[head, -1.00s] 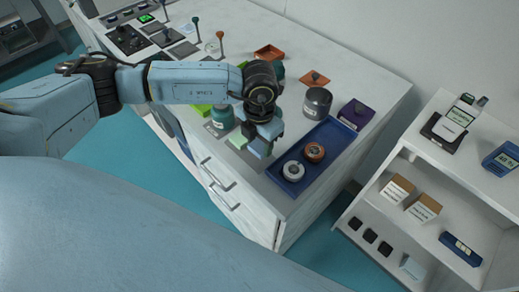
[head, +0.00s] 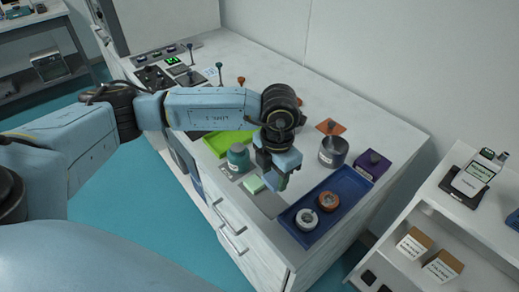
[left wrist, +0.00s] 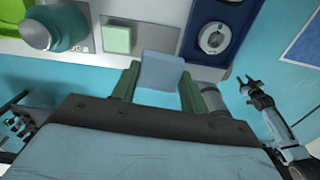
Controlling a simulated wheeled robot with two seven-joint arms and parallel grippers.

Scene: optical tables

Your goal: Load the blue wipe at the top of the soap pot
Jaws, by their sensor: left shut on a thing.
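The blue wipe (left wrist: 161,72) is a flat pale-blue square pinched between the green fingers of my left gripper (left wrist: 160,88). In the head view my left gripper (head: 276,184) hangs over the front of the bench, beside a pale green wipe (head: 252,184) on a grey plate. A teal pot (head: 238,158) stands just left of it, also in the left wrist view (left wrist: 62,25). A grey lidded pot (head: 333,152) stands to the right. I cannot tell which is the soap pot. My right gripper (left wrist: 250,82) shows small in the left wrist view, its fingers apart.
A blue tray (head: 352,185) with a white ring (head: 307,219) and a copper ring (head: 329,201) lies at right. A lime tray (head: 229,142) lies behind the teal pot. White shelves stand beyond the bench.

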